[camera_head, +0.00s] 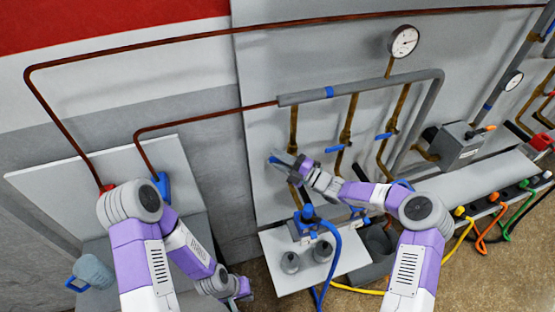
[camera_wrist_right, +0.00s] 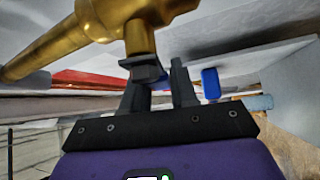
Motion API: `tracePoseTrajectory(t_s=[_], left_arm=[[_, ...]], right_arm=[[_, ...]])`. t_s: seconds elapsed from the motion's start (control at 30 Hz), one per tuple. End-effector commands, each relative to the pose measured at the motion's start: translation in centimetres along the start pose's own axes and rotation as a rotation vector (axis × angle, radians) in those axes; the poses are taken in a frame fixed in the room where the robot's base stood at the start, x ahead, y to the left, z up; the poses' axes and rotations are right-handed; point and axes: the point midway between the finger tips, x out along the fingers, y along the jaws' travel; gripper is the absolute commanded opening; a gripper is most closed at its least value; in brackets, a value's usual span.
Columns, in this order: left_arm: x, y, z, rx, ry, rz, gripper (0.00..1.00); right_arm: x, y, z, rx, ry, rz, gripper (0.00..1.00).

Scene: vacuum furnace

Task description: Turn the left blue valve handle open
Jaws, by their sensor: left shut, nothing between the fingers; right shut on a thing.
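The left blue valve handle (camera_head: 273,159) is on the leftmost brass pipe (camera_head: 293,125) in the head view, mostly hidden by my gripper. My right gripper (camera_head: 284,163) is at this handle and shut on it. In the right wrist view, the fingers of my right gripper (camera_wrist_right: 160,72) stand just below a brass valve body (camera_wrist_right: 135,25), with a little blue between them. My left gripper (camera_head: 244,289) is low in the head view, away from the valves, shut and empty.
Two more blue handles, a middle one (camera_head: 335,148) and a right one (camera_head: 383,136), sit on neighbouring brass pipes. A grey pipe (camera_head: 370,82) runs above. A pressure gauge (camera_head: 404,41) is at upper right. A white stand (camera_head: 345,260) with blue fittings is below.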

Motion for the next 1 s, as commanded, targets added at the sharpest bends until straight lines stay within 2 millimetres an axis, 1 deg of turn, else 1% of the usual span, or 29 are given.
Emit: tracePoseTrajectory(t_s=[0.2,0.5,1.0], left_arm=[[-0.3,0.1,0.0,0.0,0.0,0.0,0.0],[-0.4,0.1,0.0,0.0,0.0,0.0,0.0],[-0.4,0.1,0.0,0.0,0.0,0.0,0.0]], right_arm=[[-0.1,1.0,0.1,0.111,-0.001,0.112,0.0],[-0.2,1.9,0.2,0.209,-0.001,0.21,0.0],[-0.3,2.2,0.3,0.235,0.0,0.237,0.0]])
